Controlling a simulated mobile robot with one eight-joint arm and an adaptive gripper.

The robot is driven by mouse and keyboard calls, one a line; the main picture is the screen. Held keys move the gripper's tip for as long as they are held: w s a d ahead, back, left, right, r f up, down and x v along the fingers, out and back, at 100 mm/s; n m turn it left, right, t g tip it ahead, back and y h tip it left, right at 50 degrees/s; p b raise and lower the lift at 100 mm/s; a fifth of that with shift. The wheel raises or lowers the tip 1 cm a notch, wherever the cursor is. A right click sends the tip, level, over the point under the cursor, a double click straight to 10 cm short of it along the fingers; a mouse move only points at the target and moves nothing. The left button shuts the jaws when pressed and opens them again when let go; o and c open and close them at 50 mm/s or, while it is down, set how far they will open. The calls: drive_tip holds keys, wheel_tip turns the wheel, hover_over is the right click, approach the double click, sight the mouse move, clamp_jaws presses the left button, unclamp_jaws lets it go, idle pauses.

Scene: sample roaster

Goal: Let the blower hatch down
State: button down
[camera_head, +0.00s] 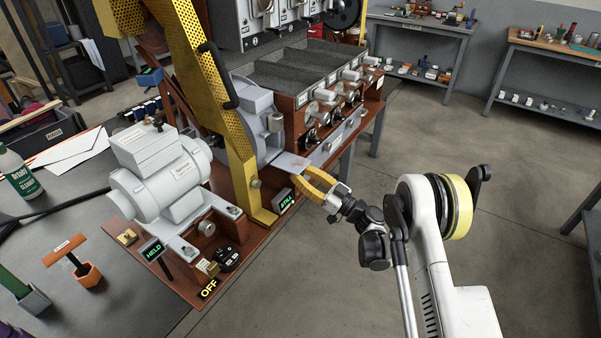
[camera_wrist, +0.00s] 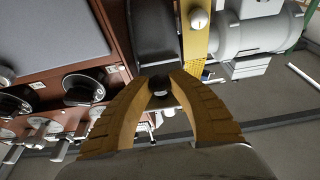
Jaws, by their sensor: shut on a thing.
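The blower housing (camera_head: 258,118) is a rounded grey casing behind the yellow guard arm. A flat grey plate (camera_head: 290,164), which looks like the blower hatch, sticks out from its lower front toward my gripper. My gripper (camera_head: 301,174) has yellow fingers and reaches in from the right. In the wrist view the fingertips (camera_wrist: 162,80) close around a small dark round knob (camera_wrist: 160,88). The fingers hide part of the knob, and how it joins the plate is not clear.
The perforated yellow guard (camera_head: 195,70) stands raised with a black handle. A grey motor (camera_head: 165,185) sits left of it. Small signs read HELD (camera_head: 152,249), STILL (camera_head: 285,200) and OFF (camera_head: 208,288). Open floor (camera_head: 440,130) lies to the right.

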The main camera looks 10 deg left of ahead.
drive_tip(key=c, duration=1.4)
unclamp_jaws()
drive_tip(key=v, duration=1.2)
drive_tip(key=shift+w, duration=0.1)
